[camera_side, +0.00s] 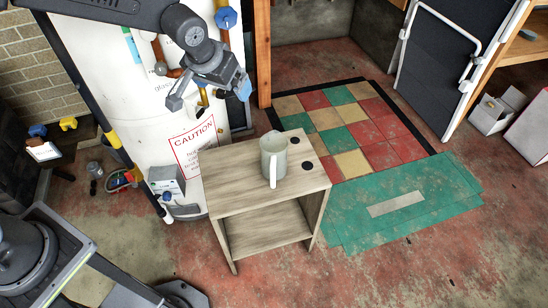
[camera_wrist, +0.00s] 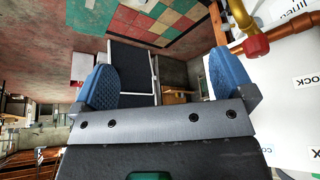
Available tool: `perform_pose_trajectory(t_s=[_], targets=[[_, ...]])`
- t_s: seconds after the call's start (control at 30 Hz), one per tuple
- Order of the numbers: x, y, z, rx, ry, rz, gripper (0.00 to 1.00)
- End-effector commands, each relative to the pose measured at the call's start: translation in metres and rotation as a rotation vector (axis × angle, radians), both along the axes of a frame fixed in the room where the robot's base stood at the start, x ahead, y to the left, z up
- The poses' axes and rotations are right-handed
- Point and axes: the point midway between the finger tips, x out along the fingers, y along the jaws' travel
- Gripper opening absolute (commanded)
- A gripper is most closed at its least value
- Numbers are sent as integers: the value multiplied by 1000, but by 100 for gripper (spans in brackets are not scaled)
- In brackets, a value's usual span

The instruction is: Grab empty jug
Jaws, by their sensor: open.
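A pale grey-green jug (camera_side: 274,158) with a light handle stands upright on top of a small wooden side table (camera_side: 225,172) in the side view. The handle faces the camera. What is inside the jug is hard to make out. My gripper (camera_side: 208,95) is above and to the left of the jug, in front of the white tank, well apart from the jug. Its two blue-padded fingers are spread and empty; they also show in the wrist view (camera_wrist: 153,85). The jug does not show in the wrist view.
The white tank (camera_side: 135,110) with pipes and a caution sign (camera_side: 193,146) stands close behind the table. Two dark round spots (camera_side: 307,166) mark the tabletop right of the jug. Coloured floor tiles (camera_side: 345,120) and a green mat (camera_side: 440,190) lie to the right.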

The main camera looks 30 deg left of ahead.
Motion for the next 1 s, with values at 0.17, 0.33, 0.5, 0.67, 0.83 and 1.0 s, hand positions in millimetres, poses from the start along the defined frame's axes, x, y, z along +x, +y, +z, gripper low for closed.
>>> perform_pose_trajectory(t_s=[0.17,0.33,0.5,0.67,0.83,1.0], targets=[[36,-38,-73,0,21,-14,100],[50,-60,-123,-5,28,-22,100],[55,-69,-144,-8,29,-25,100],[63,-69,-167,-7,32,-24,100],[76,-68,-198,-7,32,-24,100],[85,-68,-217,-7,31,-25,100]])
